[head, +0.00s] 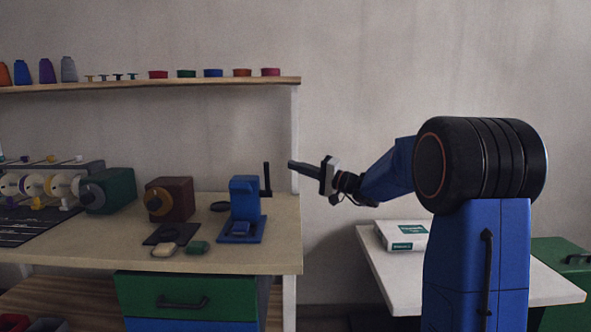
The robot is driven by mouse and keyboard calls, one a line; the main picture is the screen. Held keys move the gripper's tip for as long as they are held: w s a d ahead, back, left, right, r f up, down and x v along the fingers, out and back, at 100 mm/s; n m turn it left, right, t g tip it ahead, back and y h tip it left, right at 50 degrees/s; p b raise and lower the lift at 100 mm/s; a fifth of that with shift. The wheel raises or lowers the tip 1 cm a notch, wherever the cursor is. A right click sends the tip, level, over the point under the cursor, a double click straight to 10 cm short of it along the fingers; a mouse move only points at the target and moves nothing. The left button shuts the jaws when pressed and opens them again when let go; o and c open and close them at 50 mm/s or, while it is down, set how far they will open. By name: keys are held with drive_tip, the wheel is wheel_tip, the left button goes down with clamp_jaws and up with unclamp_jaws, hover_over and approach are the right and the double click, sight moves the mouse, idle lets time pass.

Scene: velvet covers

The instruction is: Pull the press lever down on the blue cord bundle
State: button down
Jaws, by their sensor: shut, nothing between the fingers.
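The blue press (244,199) stands near the right end of the workbench, on a blue base plate. Its black lever (267,179) stands upright at the press's right side. A small blue piece (240,228), which looks like the blue cord bundle, sits on the base at the front of the press. My gripper (291,164) is shut and empty. It points left, just right of the lever's upper part, with a small gap between them in the picture. How far apart they are in depth I cannot tell.
A green bundle (197,247) and a tan one (164,250) lie on the workbench (275,245) left of the press. A brown box with a dial (169,199) stands further left. A shelf post (294,135) rises behind my fingertips. A white side table (545,283) stands right.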

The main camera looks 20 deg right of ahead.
drive_tip(key=w+a, duration=0.2)
drive_tip(key=a, duration=0.5)
idle(0.4)
idle(0.4)
